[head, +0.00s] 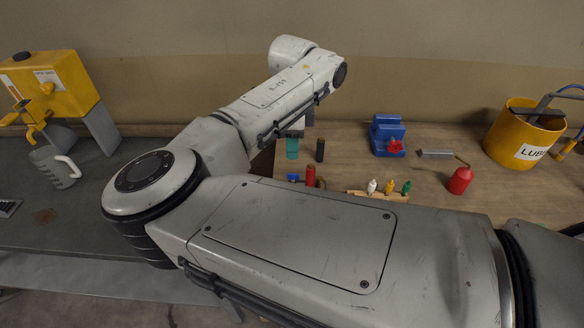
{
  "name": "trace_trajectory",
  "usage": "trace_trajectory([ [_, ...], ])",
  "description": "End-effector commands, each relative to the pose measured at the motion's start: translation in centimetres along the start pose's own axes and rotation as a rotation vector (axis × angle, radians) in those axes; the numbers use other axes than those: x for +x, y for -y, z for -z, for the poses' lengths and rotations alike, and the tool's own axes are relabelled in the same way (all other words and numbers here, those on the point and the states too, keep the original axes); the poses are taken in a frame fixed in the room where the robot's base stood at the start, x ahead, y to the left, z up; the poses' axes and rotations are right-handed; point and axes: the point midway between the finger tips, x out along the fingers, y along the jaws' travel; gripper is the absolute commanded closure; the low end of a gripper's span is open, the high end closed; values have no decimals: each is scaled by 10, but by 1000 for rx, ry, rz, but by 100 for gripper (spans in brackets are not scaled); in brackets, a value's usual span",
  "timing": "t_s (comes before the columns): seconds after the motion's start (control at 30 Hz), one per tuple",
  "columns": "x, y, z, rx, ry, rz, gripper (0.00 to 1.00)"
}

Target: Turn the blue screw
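A small blue piece (293,177) shows just above my arm, beside a red cylinder (310,176). It is small and partly covered, so I cannot tell whether it is the blue screw. A blue vise-like block (386,132) with a red part (396,147) stands farther right on the wooden bench. My arm reaches across the view and bends back at its far end. My gripper (295,132) seems to show only in part below the far arm link, just above a teal cylinder (292,148). Its fingers are not clear, and I cannot tell whether it touches the cylinder.
A black cylinder (320,150), a wooden rack (379,196) of small bottles, a grey block (435,154), a red oil can (460,180) and a yellow bucket (507,150) stand on the bench. A yellow machine (62,82) and a jug (55,168) are left.

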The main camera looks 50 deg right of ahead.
Motion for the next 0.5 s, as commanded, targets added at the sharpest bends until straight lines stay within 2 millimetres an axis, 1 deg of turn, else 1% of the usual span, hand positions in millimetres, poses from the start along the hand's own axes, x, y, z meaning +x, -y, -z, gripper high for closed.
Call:
trace_trajectory([
  [0.3,55,0,2,1,-5,-3,68],
  [0.5,82,0,2,1,-5,0,68],
])
